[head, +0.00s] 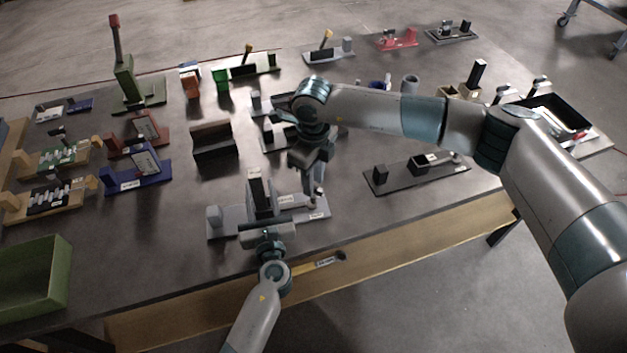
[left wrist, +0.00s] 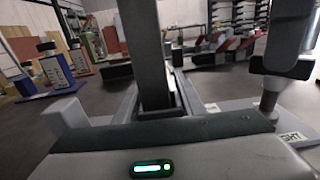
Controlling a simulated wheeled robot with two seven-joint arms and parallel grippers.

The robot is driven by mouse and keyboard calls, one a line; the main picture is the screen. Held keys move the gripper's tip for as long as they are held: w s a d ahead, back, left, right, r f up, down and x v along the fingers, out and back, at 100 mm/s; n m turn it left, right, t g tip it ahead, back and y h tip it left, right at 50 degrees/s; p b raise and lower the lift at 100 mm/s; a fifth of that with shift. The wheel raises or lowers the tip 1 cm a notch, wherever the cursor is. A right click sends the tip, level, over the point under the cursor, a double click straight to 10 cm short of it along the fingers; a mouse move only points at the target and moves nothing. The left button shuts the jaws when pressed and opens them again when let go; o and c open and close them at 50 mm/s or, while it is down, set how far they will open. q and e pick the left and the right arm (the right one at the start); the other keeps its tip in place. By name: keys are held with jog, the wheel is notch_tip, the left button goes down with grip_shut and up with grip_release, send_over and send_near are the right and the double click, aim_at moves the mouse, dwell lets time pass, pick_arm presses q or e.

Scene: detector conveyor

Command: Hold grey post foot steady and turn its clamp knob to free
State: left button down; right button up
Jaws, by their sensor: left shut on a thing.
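The grey post foot (head: 225,228) has a flat light grey base with a dark upright and a small block at its left end. It lies near the table's front edge. My left gripper (head: 261,212) is shut on the upright, which also rises between its fingers in the left wrist view (left wrist: 147,55). The clamp knob (head: 313,204) is at the base's right end; its stem (left wrist: 268,98) shows in the left wrist view. My right gripper (head: 317,188) points down over the knob. Whether it is open, or touching the knob, is unclear.
A dark plate with small blocks (head: 395,183) lies right of the post foot. A black block holder (head: 212,142) and a blue fixture (head: 140,178) stand to the left. A green bin (head: 35,278) is at the front left. Table between them is bare.

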notch_tip(320, 180, up, 11)
dwell(0.5)
dwell(0.6)
notch_tip(320, 180, down, 12)
jog(key=shift+r, duration=0.1)
dwell(0.6)
grip_shut()
